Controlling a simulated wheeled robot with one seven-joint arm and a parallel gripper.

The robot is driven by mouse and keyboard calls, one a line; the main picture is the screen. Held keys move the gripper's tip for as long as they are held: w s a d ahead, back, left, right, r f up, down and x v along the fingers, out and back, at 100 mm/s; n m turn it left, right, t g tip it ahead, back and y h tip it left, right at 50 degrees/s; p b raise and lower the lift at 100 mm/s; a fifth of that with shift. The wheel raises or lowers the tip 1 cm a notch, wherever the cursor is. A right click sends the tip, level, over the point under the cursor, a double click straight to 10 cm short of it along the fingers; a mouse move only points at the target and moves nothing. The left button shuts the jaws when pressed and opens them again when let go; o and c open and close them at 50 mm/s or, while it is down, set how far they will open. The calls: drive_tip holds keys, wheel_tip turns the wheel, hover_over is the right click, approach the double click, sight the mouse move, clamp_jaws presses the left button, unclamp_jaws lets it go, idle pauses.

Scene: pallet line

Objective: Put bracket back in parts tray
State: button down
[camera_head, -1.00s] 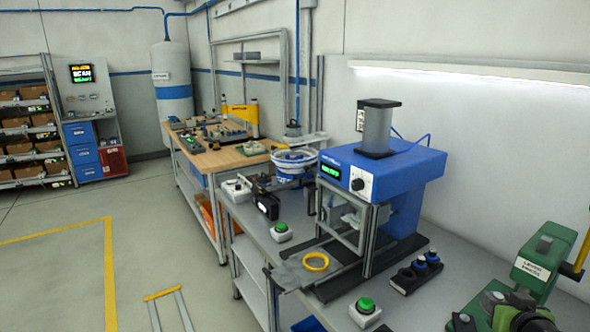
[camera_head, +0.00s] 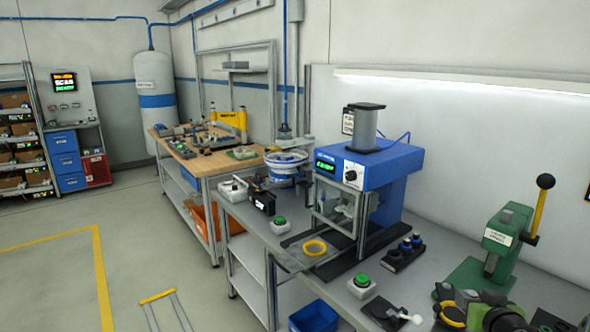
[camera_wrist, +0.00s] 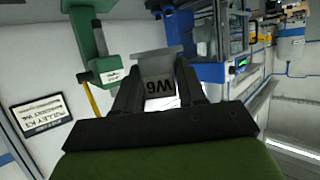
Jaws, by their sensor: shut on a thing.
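My gripper (camera_wrist: 160,72) is shut on a grey bracket (camera_wrist: 158,90) in the wrist view. The bracket has a flat plate with dark lettering that reads upside down, and a wider flange at its far end. Both dark fingers press on its sides. In the head view the green and black end of my arm (camera_head: 490,316) shows at the bottom right, in front of the green lever press; the bracket cannot be made out there. No tray is clearly marked as the parts tray. A blue bin (camera_head: 314,316) stands low at the bottom centre.
The green lever press (camera_head: 497,240) with its yellow handle stands close to my arm. A blue press (camera_head: 372,172) with a yellow ring (camera_head: 315,247), green button boxes (camera_head: 362,284) and a dark block with knobs (camera_head: 403,252) occupy the grey bench. A wooden bench stands behind.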

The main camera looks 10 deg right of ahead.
drive_tip(key=shift+w+a+f, duration=0.15)
drive_tip(key=shift+w+f, duration=0.15)
drive_tip(key=shift+w, duration=0.05)
drive_tip(key=shift+w+a+f, duration=0.2)
drive_tip(key=shift+w+f, duration=0.65)
drive_tip(key=shift+f, duration=0.05)
drive_tip(key=w+a+f+n+y, duration=0.1)
drive_tip(key=w+a+f, duration=0.3)
drive_tip(key=a+f, duration=0.65)
drive_tip(key=w+a+f+n+y, duration=0.1)
drive_tip(key=w+a+f, duration=0.3)
drive_tip(key=a+f, duration=0.65)
drive_tip(key=s+a+r+n+y, duration=0.1)
drive_tip(key=s+a, duration=0.4)
drive_tip(key=a, duration=0.5)
drive_tip(key=shift+n+t+y, duration=0.4)
drive_tip(key=shift+y, duration=0.3)
drive_tip(key=shift+s+d+r, duration=0.1)
